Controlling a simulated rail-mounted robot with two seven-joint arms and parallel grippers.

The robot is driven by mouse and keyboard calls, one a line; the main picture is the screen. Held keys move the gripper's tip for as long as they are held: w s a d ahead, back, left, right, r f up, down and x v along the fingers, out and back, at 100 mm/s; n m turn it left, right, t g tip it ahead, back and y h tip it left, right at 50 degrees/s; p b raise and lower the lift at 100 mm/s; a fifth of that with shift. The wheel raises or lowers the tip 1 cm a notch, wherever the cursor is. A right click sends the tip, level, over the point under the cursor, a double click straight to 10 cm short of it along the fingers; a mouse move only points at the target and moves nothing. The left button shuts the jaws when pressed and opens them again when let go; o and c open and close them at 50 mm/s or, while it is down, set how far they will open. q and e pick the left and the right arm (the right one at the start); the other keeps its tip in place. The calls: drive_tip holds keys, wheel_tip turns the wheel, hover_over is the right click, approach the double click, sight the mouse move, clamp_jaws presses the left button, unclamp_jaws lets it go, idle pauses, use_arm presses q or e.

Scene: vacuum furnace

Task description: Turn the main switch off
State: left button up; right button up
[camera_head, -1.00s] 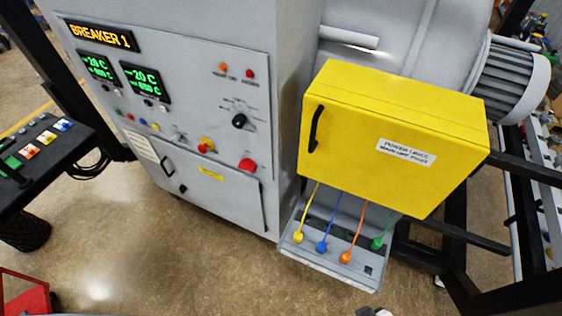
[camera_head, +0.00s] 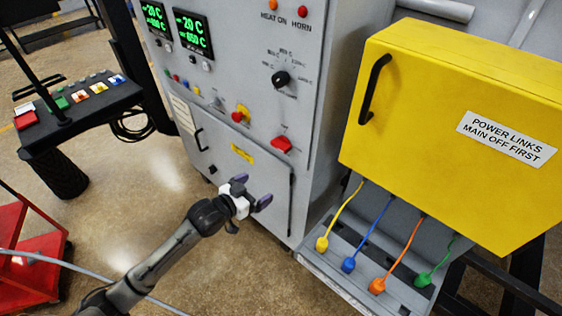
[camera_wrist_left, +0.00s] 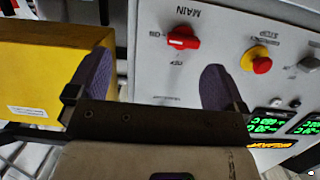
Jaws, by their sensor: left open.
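The main switch (camera_head: 282,145) is a red rotary handle low on the right of the grey cabinet's front panel. In the left wrist view, which is upside down, the main switch (camera_wrist_left: 183,38) sits under a MAIN label, with its handle lying roughly sideways, level with the ON mark. My left gripper (camera_head: 252,191) is open and empty, in front of the cabinet's lower door and below the switch in the head view. In the wrist view the two fingers (camera_wrist_left: 160,62) are spread, with the switch seen between and beyond them, apart from both. My right gripper is not in view.
A red-and-yellow knob (camera_head: 240,115) sits left of the switch, and a black rotary selector (camera_head: 281,78) above it. A yellow POWER LINKS box (camera_head: 450,130) juts out at right, over a grey tray (camera_head: 320,262) with coloured cables. A button console (camera_head: 75,115) stands at left.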

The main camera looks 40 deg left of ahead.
sight(277, 146)
use_arm(q)
drive_tip(key=w+a+r+t+b, duration=0.2)
drive_tip(key=w+a+t+b, duration=0.1)
drive_tip(key=w+a, duration=0.15)
drive_tip(key=shift+n, duration=0.3)
drive_tip(key=w, duration=1.3)
drive_tip(key=shift+r, duration=0.15)
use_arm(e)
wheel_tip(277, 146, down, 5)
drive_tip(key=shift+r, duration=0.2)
use_arm(q)
drive_tip(key=shift+c, duration=0.5)
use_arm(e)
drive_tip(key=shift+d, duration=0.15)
use_arm(q)
drive_tip(key=shift+c, duration=0.7)
drive_tip(key=c, duration=0.7)
